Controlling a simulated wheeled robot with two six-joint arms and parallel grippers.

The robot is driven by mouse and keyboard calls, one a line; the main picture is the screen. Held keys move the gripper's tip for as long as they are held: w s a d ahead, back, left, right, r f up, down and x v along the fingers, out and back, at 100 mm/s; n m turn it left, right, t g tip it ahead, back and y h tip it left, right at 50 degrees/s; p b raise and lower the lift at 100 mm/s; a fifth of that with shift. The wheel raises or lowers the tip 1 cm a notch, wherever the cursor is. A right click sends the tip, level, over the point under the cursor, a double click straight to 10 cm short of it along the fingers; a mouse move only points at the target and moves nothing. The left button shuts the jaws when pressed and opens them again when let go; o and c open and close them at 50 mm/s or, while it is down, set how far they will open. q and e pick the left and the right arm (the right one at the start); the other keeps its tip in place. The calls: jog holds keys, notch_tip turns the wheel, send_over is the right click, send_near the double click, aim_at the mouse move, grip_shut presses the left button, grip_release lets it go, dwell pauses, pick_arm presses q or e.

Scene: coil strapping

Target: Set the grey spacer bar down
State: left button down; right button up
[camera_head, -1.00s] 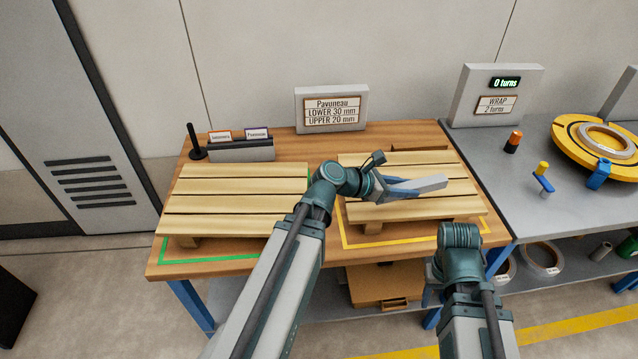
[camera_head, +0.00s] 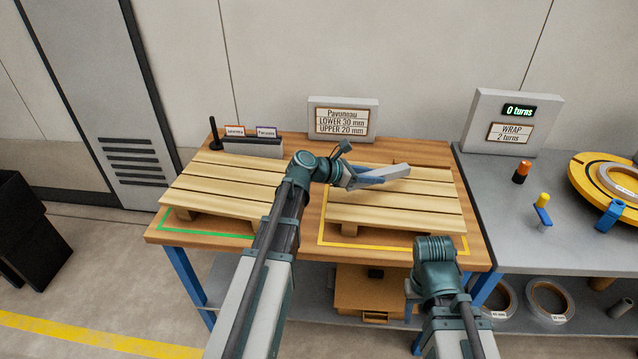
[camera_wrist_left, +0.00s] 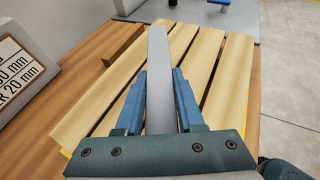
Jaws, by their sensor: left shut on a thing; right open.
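The grey spacer bar (camera_head: 385,174) is held in my left gripper (camera_head: 368,178), above the slatted wooden pallet (camera_head: 420,209) inside the yellow outline. In the left wrist view the bar (camera_wrist_left: 158,75) lies lengthwise between the two blue fingers and points away from the wrist, roughly along the slats. Whether the bar touches the slats cannot be told. My right gripper (camera_head: 418,285) is low in front of the bench, apart from the pallet and empty; its fingers are mostly hidden by my wrist.
A second pallet (camera_head: 215,185) lies left, by a green outline. A sign (camera_head: 343,119) reads "LOWER 30 mm, UPPER 20 mm". A brown block (camera_wrist_left: 122,45) lies behind the right pallet. A grey bench (camera_head: 560,240) at right carries a yellow turntable (camera_head: 590,185).

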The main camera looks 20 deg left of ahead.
pick_arm(q)
jog(key=m+h, duration=0.1)
send_over(347, 155)
jog(key=s, duration=0.3)
jog(key=f, duration=0.1)
jog(key=shift+g, duration=0.5)
jog(key=f+b, duration=0.4)
jog(key=b, duration=0.1)
jog(key=f+b, duration=0.2)
jog(key=shift+d+f, duration=0.2)
jog(key=shift+d, duration=0.2)
notch_tip(347, 155, down, 4)
jog(key=b, duration=0.4)
jog(key=shift+r, duration=0.15)
jog(key=c, duration=0.5)
grip_release()
